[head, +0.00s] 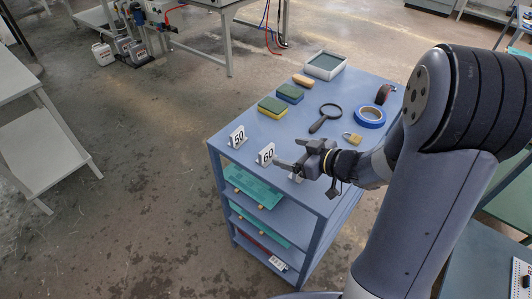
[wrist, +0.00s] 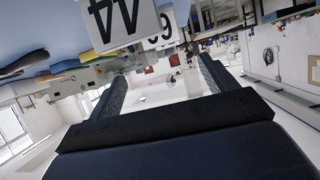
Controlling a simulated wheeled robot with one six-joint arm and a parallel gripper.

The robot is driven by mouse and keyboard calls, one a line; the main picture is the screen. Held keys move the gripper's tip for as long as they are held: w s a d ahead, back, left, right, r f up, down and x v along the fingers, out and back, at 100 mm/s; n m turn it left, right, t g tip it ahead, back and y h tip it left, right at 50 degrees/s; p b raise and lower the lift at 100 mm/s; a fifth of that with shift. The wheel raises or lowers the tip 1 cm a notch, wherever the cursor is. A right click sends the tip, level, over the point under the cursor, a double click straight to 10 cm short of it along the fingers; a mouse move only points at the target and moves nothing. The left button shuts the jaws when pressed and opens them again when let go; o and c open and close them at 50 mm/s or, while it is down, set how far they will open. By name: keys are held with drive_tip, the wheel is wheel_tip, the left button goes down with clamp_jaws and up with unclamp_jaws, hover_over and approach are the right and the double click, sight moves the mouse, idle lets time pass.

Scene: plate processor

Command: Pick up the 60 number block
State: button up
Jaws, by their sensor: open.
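The 60 number block (head: 266,154) is a small white upright plate with black digits near the front edge of the blue cart top. My gripper (head: 292,164) is open and empty, just right of the 60 block and apart from it. In the wrist view my gripper (wrist: 161,74) has its two fingers spread with nothing between them. There the 60 block (wrist: 164,28) appears turned over near the top, partly hidden behind a closer block reading 44 (wrist: 122,22).
A 50 block (head: 237,137) stands left of the 60. The 44 block is mostly hidden by my gripper in the head view. Behind are sponges (head: 272,107), a magnifying glass (head: 325,117), a padlock (head: 352,138) and blue tape (head: 370,117) on the cart top (head: 290,128).

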sight(267, 149)
drive_tip(key=x, duration=0.3)
drive_tip(key=shift+f, duration=0.1)
drive_tip(key=x, duration=0.4)
drive_tip(key=shift+s+a+f, duration=0.2)
drive_tip(key=shift+s+f, duration=0.1)
drive_tip(key=shift+w+a+f, duration=0.15)
drive_tip(key=shift+w+a, duration=0.2)
drive_tip(key=shift+c, duration=0.6)
drive_tip(key=c, duration=1)
